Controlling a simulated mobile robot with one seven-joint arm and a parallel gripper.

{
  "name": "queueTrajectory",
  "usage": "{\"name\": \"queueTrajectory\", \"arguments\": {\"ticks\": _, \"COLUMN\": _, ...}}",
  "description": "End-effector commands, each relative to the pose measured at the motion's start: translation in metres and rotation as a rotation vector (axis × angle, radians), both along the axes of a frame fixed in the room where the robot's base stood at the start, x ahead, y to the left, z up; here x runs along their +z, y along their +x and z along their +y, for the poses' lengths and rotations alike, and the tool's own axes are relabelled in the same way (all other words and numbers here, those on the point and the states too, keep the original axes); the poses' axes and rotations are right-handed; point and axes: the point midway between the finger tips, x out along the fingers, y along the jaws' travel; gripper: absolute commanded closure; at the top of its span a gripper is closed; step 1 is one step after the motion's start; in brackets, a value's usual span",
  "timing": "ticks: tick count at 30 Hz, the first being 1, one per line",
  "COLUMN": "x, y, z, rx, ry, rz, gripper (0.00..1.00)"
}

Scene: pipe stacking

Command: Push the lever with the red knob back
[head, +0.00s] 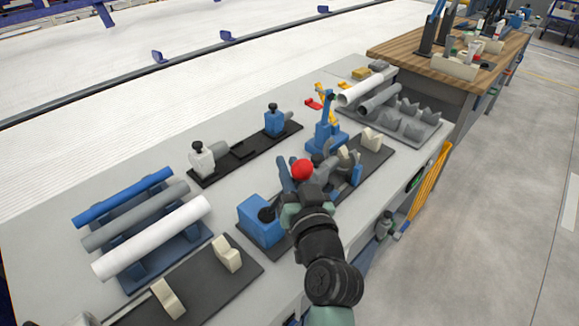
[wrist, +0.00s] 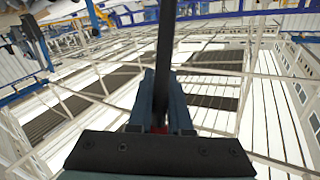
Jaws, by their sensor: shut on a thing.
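The red knob (head: 302,169) stands just beyond the tip of my gripper (head: 303,190) in the head view. In the wrist view, the two blue-grey fingers (wrist: 160,100) are close together with a dark bar (wrist: 166,45) running up between them. A sliver of red shows low between the fingers. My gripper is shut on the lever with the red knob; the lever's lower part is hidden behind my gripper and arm. A blue block (head: 262,222) with a dark round part stands just left of my gripper.
A blue clamp-like device (head: 326,132) stands behind the knob. On the left, a rack holds blue, grey and white pipes (head: 155,238). A black rail with two fixtures (head: 240,152) lies at the back. A grey pipe rack (head: 410,125) stands at the right. Bare bench shows between these.

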Motion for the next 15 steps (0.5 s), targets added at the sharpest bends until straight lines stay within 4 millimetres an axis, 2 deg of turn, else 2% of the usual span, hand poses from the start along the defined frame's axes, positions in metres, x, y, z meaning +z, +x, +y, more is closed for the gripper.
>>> {"name": "queueTrajectory", "arguments": {"ticks": 8, "x": 0.008, "y": 0.006, "z": 0.007, "rx": 0.003, "ry": -0.03, "rz": 0.029, "gripper": 1.0}}
{"name": "queueTrajectory", "arguments": {"ticks": 15, "x": 0.02, "y": 0.023, "z": 0.024, "rx": 0.004, "ry": -0.112, "rz": 0.111, "gripper": 1.0}}
